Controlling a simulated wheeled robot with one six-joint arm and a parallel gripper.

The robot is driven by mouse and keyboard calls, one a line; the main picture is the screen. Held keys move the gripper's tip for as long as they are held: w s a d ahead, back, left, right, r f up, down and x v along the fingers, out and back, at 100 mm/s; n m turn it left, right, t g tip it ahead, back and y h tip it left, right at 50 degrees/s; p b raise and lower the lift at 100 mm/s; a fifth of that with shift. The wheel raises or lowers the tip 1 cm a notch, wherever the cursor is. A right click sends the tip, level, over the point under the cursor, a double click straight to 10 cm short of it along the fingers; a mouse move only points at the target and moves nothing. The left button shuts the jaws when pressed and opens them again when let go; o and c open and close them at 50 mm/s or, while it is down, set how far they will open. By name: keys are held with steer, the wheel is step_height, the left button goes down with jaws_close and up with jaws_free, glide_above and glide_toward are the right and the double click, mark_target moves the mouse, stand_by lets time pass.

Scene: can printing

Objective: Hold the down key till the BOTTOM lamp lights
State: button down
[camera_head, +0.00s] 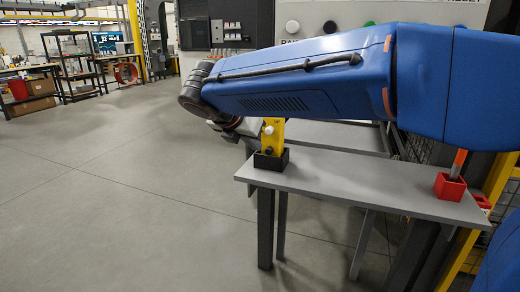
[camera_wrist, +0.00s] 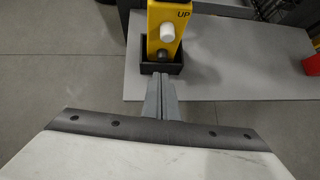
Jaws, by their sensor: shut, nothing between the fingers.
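A yellow key pendant (camera_wrist: 182,18) stands upright in a black holder (camera_wrist: 175,68) on a grey shelf. It also shows in the head view (camera_head: 273,140). It has a white key (camera_wrist: 167,33) under the word UP and a dark key (camera_wrist: 162,54) below it. My gripper (camera_wrist: 161,75) is shut and empty, its fingertips pointing at the pendant just below the dark key. Whether they touch it I cannot tell. I cannot make out a lamp marked BOTTOM in either view.
The grey shelf (camera_head: 350,184) is mostly bare. A red holder (camera_head: 450,187) stands at its right end. Behind my arm, a panel (camera_head: 315,12) has white, black and green round parts, and my arm hides much of it. The floor at left is clear.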

steer(key=v, duration=0.5)
steer(key=shift+s+a+r, duration=0.2)
steer(key=shift+r, duration=0.05)
steer(key=shift+d, duration=0.1)
stand_by(1.3)
steer(key=s+d+f+m+g+y, duration=0.1)
steer(key=s+d+f+m, duration=0.2)
steer(key=d+m, duration=0.35)
steer(key=s+d+f+m+g, duration=0.1)
steer(key=s+d+f+m, duration=0.2)
steer(key=d, duration=0.6)
steer(key=s+d+f+m+g+y, duration=0.1)
steer(key=s+d+f+m, duration=0.25)
steer(key=d, duration=0.45)
steer(key=s+d+f+m+y, duration=0.1)
steer(key=s+d+f+m, duration=0.3)
steer(key=s+f+m, duration=0.2)
steer(key=s+d+f+m+y, duration=0.1)
steer(key=s+d+f+m, duration=0.4)
steer(key=s+f+m, duration=0.2)
steer(key=s+m, duration=0.2)
steer(key=m, duration=0.2)
steer(key=shift+s+d, duration=0.25)
steer(key=shift+s, duration=0.15)
